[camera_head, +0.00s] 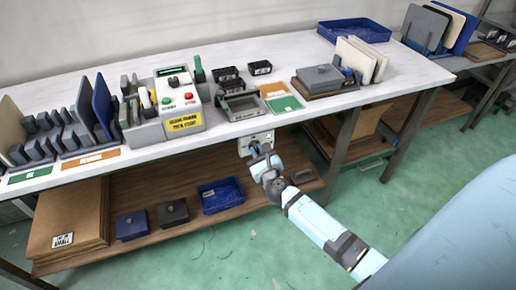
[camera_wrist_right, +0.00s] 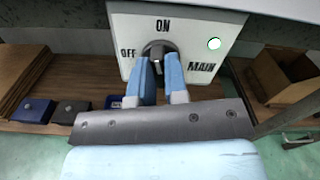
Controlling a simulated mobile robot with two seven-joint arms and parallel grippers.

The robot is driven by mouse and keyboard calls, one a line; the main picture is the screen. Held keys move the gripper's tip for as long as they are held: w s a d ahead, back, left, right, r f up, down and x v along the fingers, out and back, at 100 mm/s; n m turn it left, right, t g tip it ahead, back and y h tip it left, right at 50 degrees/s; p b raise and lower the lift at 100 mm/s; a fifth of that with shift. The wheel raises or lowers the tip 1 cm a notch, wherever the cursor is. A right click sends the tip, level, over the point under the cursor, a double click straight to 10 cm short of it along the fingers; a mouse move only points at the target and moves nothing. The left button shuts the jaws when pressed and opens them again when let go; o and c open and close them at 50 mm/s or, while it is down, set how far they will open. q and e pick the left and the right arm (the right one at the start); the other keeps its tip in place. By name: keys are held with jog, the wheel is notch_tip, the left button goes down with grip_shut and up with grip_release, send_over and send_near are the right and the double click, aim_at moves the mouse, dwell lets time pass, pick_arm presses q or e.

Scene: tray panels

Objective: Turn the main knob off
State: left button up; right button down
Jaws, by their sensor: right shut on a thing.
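The main knob (camera_wrist_right: 158,52) is a dark round knob on a white switch box (camera_wrist_right: 222,22) labelled ON at the top, OFF at the left and MAIN at lower right. In the head view the switch box (camera_head: 245,142) hangs under the table's front edge. My right gripper (camera_wrist_right: 160,72) is shut on the knob, one blue finger on each side. The knob's grip looks roughly upright, towards ON, but the fingers hide part of it. A small pale green lamp (camera_wrist_right: 214,43) on the box looks lit. My left gripper is not in view.
The white tabletop (camera_head: 330,103) above holds a control box (camera_head: 180,108) with buttons, trays and upright panels. A table leg (camera_head: 341,150) stands right of the switch box.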

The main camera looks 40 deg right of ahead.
jog(key=n+p, duration=0.1)
jog(key=n, duration=0.1)
jog(key=shift+r+n+p, duration=0.15)
jog(key=shift+n+p, duration=0.25)
jog(key=n+p, duration=0.2)
jog(key=n, duration=0.1)
jog(key=shift+a+n, duration=0.1)
jog(key=shift+n, duration=0.2)
pick_arm(q)
jog(key=p, duration=0.1)
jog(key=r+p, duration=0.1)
jog(key=p, duration=0.1)
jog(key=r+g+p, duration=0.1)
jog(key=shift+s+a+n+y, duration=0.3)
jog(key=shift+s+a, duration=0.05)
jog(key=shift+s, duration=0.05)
pick_arm(e)
jog(key=n, duration=0.8)
jog(key=shift+f, duration=0.35)
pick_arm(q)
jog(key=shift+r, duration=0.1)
pick_arm(e)
jog(key=shift+n, duration=0.3)
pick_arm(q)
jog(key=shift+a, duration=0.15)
pick_arm(e)
jog(key=c, duration=1.1)
grip_release()
jog(key=shift+c, duration=0.2)
